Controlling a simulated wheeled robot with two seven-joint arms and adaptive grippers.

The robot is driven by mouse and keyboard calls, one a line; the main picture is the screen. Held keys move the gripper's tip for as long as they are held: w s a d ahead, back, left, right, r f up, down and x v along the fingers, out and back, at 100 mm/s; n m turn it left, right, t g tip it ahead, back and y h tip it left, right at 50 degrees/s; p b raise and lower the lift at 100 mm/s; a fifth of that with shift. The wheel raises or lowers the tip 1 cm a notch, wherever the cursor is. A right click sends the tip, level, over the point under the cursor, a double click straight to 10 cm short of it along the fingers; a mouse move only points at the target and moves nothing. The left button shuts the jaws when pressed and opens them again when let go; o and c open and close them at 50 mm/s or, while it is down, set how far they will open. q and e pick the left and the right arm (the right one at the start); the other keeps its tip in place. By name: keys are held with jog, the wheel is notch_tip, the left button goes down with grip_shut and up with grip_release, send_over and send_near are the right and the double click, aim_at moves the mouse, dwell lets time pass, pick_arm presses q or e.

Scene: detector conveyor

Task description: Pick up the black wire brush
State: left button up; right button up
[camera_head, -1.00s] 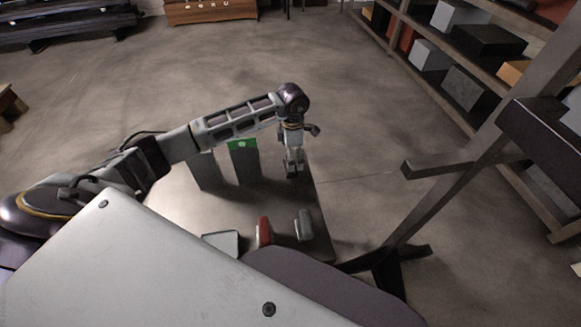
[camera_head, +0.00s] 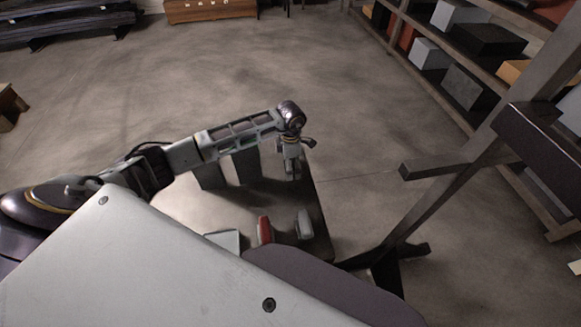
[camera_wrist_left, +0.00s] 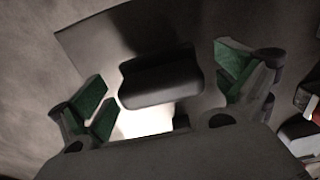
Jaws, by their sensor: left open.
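A dark block-shaped object with rounded edges (camera_wrist_left: 160,80), which looks like the black wire brush, lies on the table in the left wrist view. Its bristles cannot be made out. My left gripper (camera_wrist_left: 165,88) is open, with its green-padded fingers on either side of the object and no visible contact. In the head view the left gripper (camera_head: 292,172) points down over the far right part of the table (camera_head: 285,200). The brush is hidden there by the gripper. My right gripper is not in view.
A red item (camera_head: 264,230) and a grey item (camera_head: 304,224) stand near the table's near edge. Two upright boxes, one of them grey (camera_head: 247,168), stand left of the gripper, partly behind my arm. A dark metal stand (camera_head: 430,205) rises right of the table.

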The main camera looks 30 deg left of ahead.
pick_arm(q)
jog(key=c, duration=1.3)
jog(key=shift+c, duration=0.2)
jog(key=shift+r, duration=0.6)
notch_tip(320, 180, up, 9)
jog(key=shift+f+b, duration=0.1)
jog(key=shift+b, duration=0.8)
